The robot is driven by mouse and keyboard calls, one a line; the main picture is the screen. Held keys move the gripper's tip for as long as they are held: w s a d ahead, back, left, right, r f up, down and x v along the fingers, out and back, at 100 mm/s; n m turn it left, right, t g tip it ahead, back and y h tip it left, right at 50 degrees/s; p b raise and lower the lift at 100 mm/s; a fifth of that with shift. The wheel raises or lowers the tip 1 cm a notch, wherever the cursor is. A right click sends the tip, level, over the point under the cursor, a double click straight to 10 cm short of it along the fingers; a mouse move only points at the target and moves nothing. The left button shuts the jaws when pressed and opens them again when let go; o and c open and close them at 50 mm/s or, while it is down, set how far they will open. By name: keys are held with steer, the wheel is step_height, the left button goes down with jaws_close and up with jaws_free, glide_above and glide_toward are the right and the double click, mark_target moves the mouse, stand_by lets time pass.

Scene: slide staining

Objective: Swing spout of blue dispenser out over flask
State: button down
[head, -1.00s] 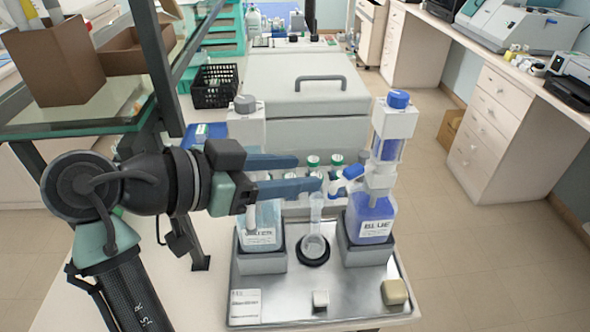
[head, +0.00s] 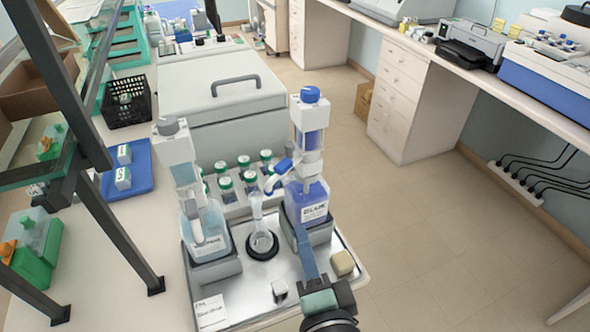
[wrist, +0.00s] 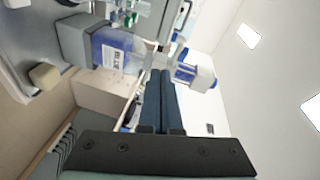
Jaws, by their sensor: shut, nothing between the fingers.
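The blue dispenser (head: 309,203) stands in a grey holder on the right of the metal tray (head: 245,297). Its blue-capped spout (head: 280,168) points left and somewhat back, near the flask's neck in the picture; whether it is right over the opening I cannot tell. The clear flask (head: 262,241) sits in a black ring between the dispensers. My gripper (head: 297,217) is shut and empty, its fingers in front of the blue dispenser's bottle. In the wrist view, the shut fingers (wrist: 161,74) point toward the dispenser's upper part (wrist: 194,72), with the bottle (wrist: 112,54) at left. I cannot tell contact.
A second dispenser (head: 205,225) with a grey cap stands left of the flask. Several green-capped bottles (head: 225,188) stand behind. A sponge-like block (head: 342,263) and a small white block (head: 279,290) lie on the tray. A dark shelf post (head: 118,232) rises at left.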

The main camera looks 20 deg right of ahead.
steer(key=s+d+r+m+h, duration=0.2)
steer(key=s+r+m, duration=0.1)
steer(key=t+p, duration=0.1)
steer(key=p, duration=0.2)
glide_toward(292, 165)
steer(key=w+d, duration=0.2)
steer(key=d, duration=0.2)
steer(key=shift+w+a+p, duration=0.55)
steer(key=shift+w+p, duration=0.05)
steer(key=shift+w, duration=0.3)
steer(key=shift+w+a+p, duration=0.55)
steer(key=shift+w, duration=0.35)
